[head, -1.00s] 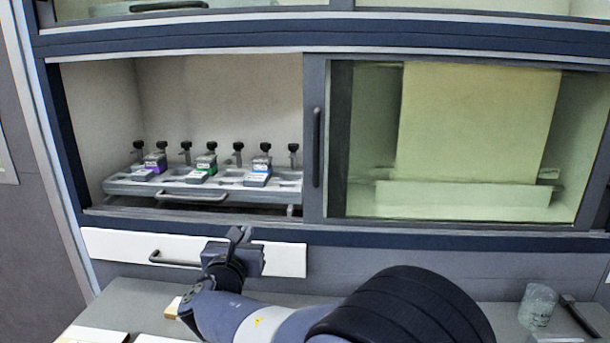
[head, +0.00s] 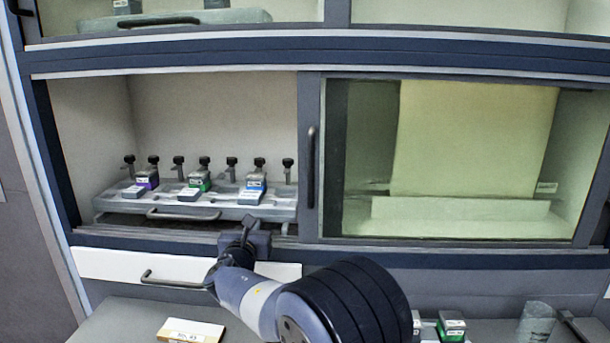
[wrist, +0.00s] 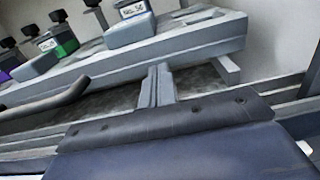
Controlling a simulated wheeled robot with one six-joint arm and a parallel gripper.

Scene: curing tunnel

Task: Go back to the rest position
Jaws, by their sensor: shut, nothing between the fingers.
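My gripper (head: 249,226) is in front of the lower cabinet's sill, just below the front right part of the grey tray (head: 120,203). In the wrist view its fingers (wrist: 157,82) are together with nothing between them, pointing toward the gap under the tray (wrist: 190,48). I cannot tell whether they touch anything. My arm reaches in from the bottom of the head view and hides part of the counter.
The tray carries a row of black-knobbed clamps and purple-, green- (head: 200,184) and blue-marked blocks. A sliding glass door (head: 450,160) covers the right bay. A white drawer front (head: 110,265) lies below. The counter holds a tan box (head: 190,331), green-marked blocks (head: 451,325) and a glass (head: 535,322).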

